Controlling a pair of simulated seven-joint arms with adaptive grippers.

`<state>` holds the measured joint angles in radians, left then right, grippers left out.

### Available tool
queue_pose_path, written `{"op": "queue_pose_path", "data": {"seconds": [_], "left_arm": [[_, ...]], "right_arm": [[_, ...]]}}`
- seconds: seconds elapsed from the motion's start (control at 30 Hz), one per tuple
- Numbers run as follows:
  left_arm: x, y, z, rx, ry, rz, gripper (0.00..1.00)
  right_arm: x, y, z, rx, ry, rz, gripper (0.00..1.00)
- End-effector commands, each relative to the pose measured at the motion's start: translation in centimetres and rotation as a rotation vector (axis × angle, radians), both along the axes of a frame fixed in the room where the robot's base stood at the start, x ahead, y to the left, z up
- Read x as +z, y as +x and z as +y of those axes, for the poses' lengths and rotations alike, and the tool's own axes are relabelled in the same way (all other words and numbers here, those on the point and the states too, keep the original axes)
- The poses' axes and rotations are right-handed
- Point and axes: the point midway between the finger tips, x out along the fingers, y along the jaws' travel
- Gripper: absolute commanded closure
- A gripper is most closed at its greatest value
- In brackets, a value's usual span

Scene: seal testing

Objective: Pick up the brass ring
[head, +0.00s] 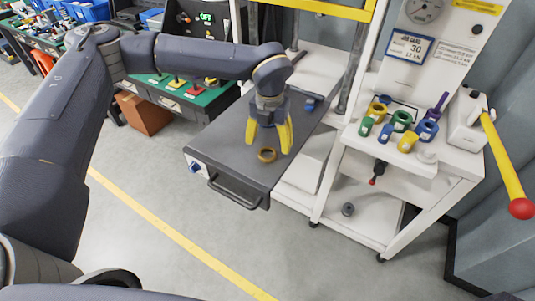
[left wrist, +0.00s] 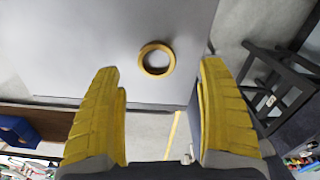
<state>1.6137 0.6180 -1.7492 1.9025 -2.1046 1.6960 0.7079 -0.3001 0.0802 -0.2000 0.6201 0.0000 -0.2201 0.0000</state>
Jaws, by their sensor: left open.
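The brass ring (head: 267,155) lies flat on the dark grey tabletop (head: 222,138) close to its front edge. In the left wrist view the brass ring (left wrist: 157,60) sits beyond the fingertips, between their lines and near the table edge. My left gripper (head: 270,150) points down over the tabletop, with its yellow fingers spread. In the left wrist view the left gripper (left wrist: 160,85) is open and nothing is between its fingers. My right gripper is not in either view.
A dark handle (head: 235,193) sticks out at the table's front. A white cart (head: 440,160) at the right carries several coloured rings and a yellow lever with a red knob (head: 521,208). A green-topped bench (head: 190,92) stands behind. The tabletop around the ring is clear.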

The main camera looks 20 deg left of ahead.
Motion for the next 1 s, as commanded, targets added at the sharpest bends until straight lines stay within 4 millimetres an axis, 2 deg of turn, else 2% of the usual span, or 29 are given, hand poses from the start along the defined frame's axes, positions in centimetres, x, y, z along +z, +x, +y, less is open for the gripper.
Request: {"op": "queue_pose_path", "data": {"seconds": [0.4,0.67,1.0], "left_arm": [[-4.5,0.3,0.5,0.0,0.0,0.002,0.24],[-4.8,0.3,0.5,0.001,0.0,0.001,0.24],[-4.7,0.3,0.5,0.001,0.0,0.001,0.62]], "right_arm": [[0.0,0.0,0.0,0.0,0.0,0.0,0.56],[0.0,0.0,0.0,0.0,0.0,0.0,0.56],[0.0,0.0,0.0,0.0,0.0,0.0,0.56]]}}
